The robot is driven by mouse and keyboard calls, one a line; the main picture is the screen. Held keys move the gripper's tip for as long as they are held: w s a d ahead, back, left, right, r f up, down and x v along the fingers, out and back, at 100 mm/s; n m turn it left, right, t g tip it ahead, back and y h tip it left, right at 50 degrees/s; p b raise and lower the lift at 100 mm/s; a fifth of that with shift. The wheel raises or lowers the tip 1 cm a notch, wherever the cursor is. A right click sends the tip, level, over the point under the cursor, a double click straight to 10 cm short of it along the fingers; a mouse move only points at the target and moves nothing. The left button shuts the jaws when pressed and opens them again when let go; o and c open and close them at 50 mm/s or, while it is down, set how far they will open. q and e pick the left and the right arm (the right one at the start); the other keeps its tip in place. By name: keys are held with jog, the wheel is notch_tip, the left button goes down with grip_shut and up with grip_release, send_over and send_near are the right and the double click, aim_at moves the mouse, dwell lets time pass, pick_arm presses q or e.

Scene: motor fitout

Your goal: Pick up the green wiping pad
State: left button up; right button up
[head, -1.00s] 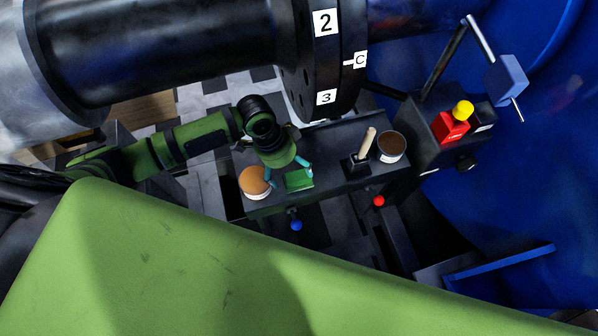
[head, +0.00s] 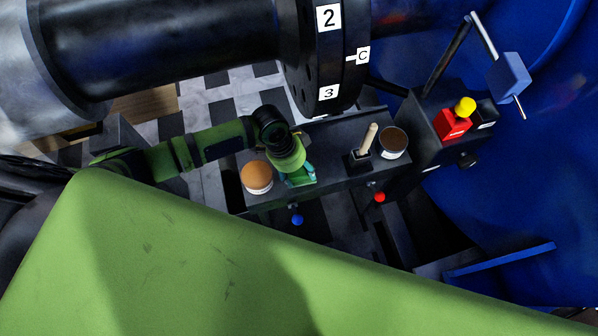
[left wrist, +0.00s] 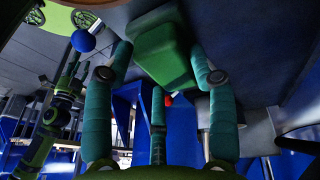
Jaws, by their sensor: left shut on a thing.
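The green wiping pad (head: 302,181) is on the dark bench ledge in the head view, partly covered by my left gripper (head: 297,172). In the left wrist view the pad (left wrist: 165,53) is a dark green block between the teal fingertips of my left gripper (left wrist: 160,62). The fingers are closed on its sides. I cannot tell whether the pad touches the ledge or is slightly above it.
A tan-topped round tin (head: 257,176) stands close left of the gripper. Right of it are a wooden-handled brush in a dark holder (head: 359,161) and a brown-topped tin (head: 393,142). Blue (head: 297,220) and red (head: 380,197) knobs stick out in front. The black flanged shaft (head: 318,60) hangs above.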

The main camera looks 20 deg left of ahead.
aim_at(304, 175)
pick_arm(q)
jog(key=shift+r, duration=0.75)
notch_tip(304, 175, up, 2)
jog(key=shift+d+r, duration=0.1)
jog(key=s+d, duration=0.3)
jog(key=s, duration=0.2)
jog(key=s+d+b, duration=0.1)
jog(key=s+d, duration=0.2)
jog(key=s, duration=0.2)
jog(key=s+d, duration=0.4)
jog(key=s, duration=0.1)
jog(key=shift+o, duration=1)
jog(key=shift+c, duration=0.2)
jog(key=shift+a, duration=0.1)
